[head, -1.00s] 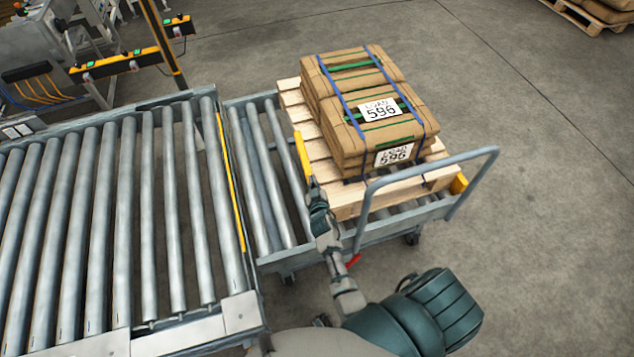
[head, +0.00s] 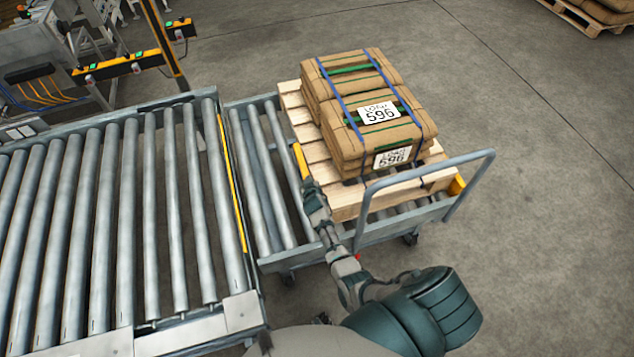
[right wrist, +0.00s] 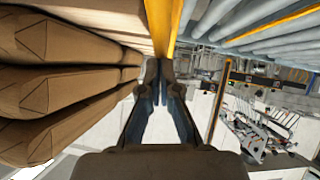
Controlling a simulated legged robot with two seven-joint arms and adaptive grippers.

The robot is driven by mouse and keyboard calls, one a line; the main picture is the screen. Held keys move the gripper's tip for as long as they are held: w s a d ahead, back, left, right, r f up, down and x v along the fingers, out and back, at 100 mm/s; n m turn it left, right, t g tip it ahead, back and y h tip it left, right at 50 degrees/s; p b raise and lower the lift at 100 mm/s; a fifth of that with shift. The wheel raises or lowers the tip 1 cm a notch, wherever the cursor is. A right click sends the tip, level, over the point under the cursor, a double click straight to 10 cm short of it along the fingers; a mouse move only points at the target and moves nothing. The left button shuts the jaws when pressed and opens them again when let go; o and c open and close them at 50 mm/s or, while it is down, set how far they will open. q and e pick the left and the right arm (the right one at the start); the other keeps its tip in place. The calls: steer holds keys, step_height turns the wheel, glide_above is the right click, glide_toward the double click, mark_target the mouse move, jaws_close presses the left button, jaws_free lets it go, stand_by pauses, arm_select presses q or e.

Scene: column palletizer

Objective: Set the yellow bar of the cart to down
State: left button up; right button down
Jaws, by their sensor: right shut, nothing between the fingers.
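The cart (head: 300,258) is a grey roller frame with a tube handle at its right. Its yellow bar (head: 299,158) shows at the left edge of the pallet, between the pallet and the bare rollers. My right gripper (head: 308,186) is at the bar's near end. In the right wrist view the closed fingertips (right wrist: 159,66) are right at the end of the yellow bar (right wrist: 165,22), with nothing held between them. I cannot tell whether they touch it. The fingers partly hide the bar's near end. My left gripper is not in view.
A wooden pallet (head: 345,203) on the cart carries strapped brown sacks (head: 372,110). The roller conveyor (head: 110,220) stands close to the cart's left, with a yellow strip along its edge. The cart's handle (head: 487,172) rises right of my arm.

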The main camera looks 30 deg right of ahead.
steer(key=shift+g+y, duration=0.3)
steer(key=shift+g, duration=0.5)
steer(key=f, duration=0.1)
steer(key=w+f+b, duration=0.1)
steer(key=f+b, duration=0.1)
steer(key=f, duration=0.1)
steer(key=shift+w+d, duration=0.25)
steer(key=shift+w, duration=0.15)
steer(key=shift+w+f+b, duration=0.25)
steer(key=shift+f+b, duration=0.3)
steer(key=shift+f, duration=0.1)
steer(key=shift+w+f, duration=0.1)
